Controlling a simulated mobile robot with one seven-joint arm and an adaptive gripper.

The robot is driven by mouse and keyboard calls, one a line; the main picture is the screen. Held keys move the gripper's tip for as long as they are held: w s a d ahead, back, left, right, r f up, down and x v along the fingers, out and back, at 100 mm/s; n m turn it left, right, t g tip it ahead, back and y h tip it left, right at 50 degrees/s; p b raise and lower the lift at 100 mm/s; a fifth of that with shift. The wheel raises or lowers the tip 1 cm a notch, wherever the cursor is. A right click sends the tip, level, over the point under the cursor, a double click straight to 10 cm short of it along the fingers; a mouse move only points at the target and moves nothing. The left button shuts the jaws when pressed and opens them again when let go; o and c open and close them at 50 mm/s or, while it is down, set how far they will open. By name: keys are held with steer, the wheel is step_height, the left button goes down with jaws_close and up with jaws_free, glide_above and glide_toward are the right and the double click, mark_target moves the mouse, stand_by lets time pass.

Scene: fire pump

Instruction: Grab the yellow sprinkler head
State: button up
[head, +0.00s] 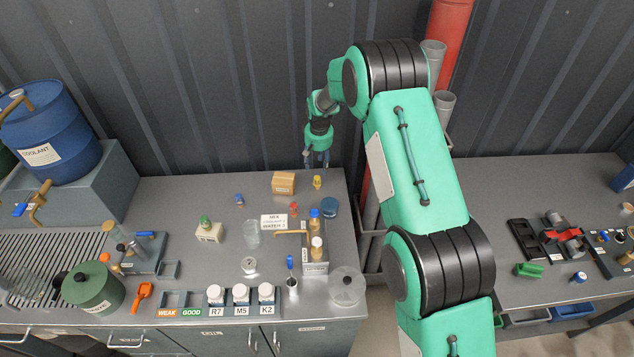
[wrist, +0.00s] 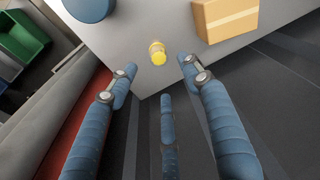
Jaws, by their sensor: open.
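The yellow sprinkler head (head: 317,182) stands on the grey bench near its back edge, just right of a cardboard box. In the wrist view the yellow sprinkler head (wrist: 158,55) lies ahead of the fingertips, between their lines, with a round yellow top and a tan body. My gripper (head: 317,160) is above the back edge of the bench, near the sprinkler head and not touching it. In the wrist view my gripper (wrist: 155,75) has its blue fingers spread apart with nothing between them.
The cardboard box (head: 284,183) stands close to the left of the sprinkler head. A blue round lid-like object (head: 329,207) lies in front of it to the right. A red sprinkler-like piece (head: 293,209) and a white sign (head: 274,222) are nearby. The dark corrugated wall (head: 230,90) rises behind.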

mark_target(317, 177)
steer(key=f, duration=0.5)
steer(key=shift+w+a+f, duration=0.1)
steer(key=shift+w+f, duration=0.25)
steer(key=shift+w+f+p, duration=0.15)
steer(key=shift+f+p, duration=0.3)
steer(key=shift+f, duration=2.1)
jaws_close()
steer(key=shift+r, duration=0.15)
steer(key=shift+r+b, duration=0.4)
steer(key=shift+r, duration=4.45)
